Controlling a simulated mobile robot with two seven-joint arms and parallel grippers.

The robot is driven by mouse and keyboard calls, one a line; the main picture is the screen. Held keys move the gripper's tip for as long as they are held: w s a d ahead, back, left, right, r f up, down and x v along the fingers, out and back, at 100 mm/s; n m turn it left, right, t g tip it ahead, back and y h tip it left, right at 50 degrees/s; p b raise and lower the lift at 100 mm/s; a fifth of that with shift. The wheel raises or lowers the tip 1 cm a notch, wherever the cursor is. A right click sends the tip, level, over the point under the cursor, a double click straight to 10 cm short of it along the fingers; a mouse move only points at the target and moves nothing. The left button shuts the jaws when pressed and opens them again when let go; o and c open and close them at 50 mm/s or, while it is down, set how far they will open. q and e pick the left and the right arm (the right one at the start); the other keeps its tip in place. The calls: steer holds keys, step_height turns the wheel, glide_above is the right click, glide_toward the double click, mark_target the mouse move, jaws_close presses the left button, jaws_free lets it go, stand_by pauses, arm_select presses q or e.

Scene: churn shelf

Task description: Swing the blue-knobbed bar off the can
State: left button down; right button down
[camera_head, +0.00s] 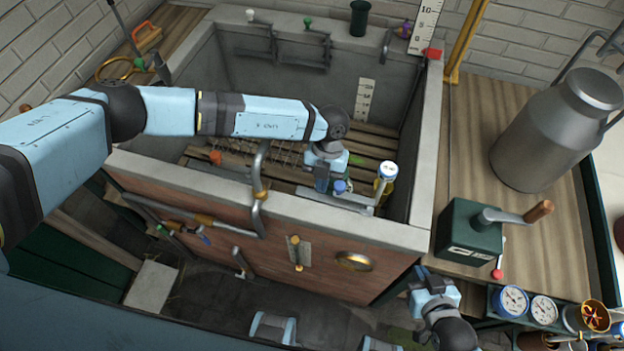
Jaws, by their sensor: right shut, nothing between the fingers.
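The blue knob (340,186) sits at the front of the grey stone trough, just inside its front wall. A flat grey bar (350,205) runs by it toward a yellow can (381,188) with a blue and white top (388,170). My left gripper (323,181) reaches down into the trough, close to the left of the blue knob. Its fingertips are partly hidden, so its opening and any contact with the knob cannot be told. My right gripper (424,289) is shut and empty, low outside the trough's right front corner.
The trough's front wall (300,213) and a curved metal hook (261,190) stand in front of my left gripper. Wooden slats (372,150) line the trough. A milk churn (550,135), a green box with a crank (468,233) and gauges (513,301) are on the right.

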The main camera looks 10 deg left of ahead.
arm_select(q)
steer(key=shift+s+f, duration=0.1)
steer(key=shift+s, duration=0.2)
arm_select(e)
steer(key=shift+w+a+y, duration=0.2)
steer(key=shift+a+y, duration=0.1)
steer(key=shift+a, duration=0.15)
